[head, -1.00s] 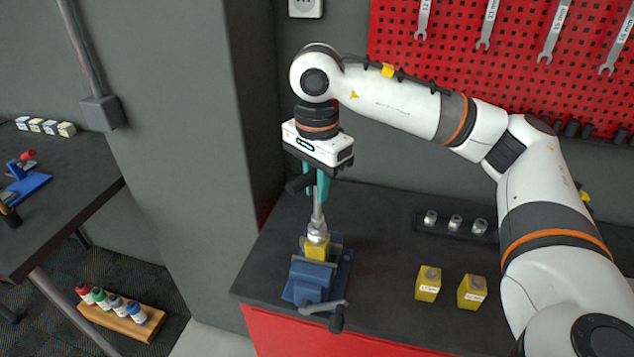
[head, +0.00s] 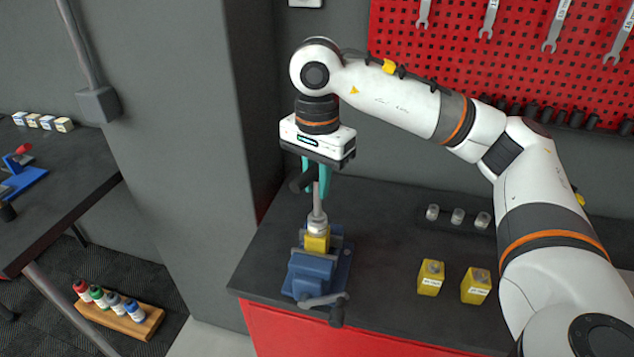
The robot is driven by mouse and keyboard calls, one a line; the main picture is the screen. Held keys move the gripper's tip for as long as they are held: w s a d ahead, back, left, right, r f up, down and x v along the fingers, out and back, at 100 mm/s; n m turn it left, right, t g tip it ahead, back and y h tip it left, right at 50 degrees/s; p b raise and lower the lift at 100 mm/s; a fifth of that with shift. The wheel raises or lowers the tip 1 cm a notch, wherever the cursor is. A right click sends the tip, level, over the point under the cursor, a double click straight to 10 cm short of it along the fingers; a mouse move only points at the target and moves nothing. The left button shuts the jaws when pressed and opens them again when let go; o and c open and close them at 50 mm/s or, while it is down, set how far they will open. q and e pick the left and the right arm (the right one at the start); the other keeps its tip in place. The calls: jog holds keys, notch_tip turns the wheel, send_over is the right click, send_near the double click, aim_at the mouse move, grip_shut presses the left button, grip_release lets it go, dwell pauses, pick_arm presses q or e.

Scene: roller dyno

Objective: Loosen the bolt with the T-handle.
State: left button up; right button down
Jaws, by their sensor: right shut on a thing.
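My right gripper (head: 316,181) has teal fingers pointing down and is shut on the T-handle's black cross grip (head: 302,182). The fingers hide part of the grip. The T-handle's metal shaft (head: 317,202) runs down to a wider socket (head: 317,226). The socket sits on top of a yellow block (head: 316,243), and the bolt is hidden beneath it. The block is clamped in a blue vise (head: 313,275) at the bench's left end. The T-handle stands nearly upright. My left gripper is not in view.
Two yellow blocks (head: 430,278) (head: 476,286) stand on the dark bench (head: 385,235) right of the vise. Several sockets sit in a black rack (head: 456,219) behind them. Wrenches hang on a red pegboard (head: 450,60). A grey pillar (head: 195,130) stands to the left.

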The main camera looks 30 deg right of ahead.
jog(key=shift+n, duration=0.5)
jog(key=shift+f+n+b, duration=0.15)
jog(key=shift+n+b, duration=0.35)
jog(key=shift+n, duration=0.9)
jog(key=shift+n+b, duration=0.65)
jog(key=shift+n, duration=0.55)
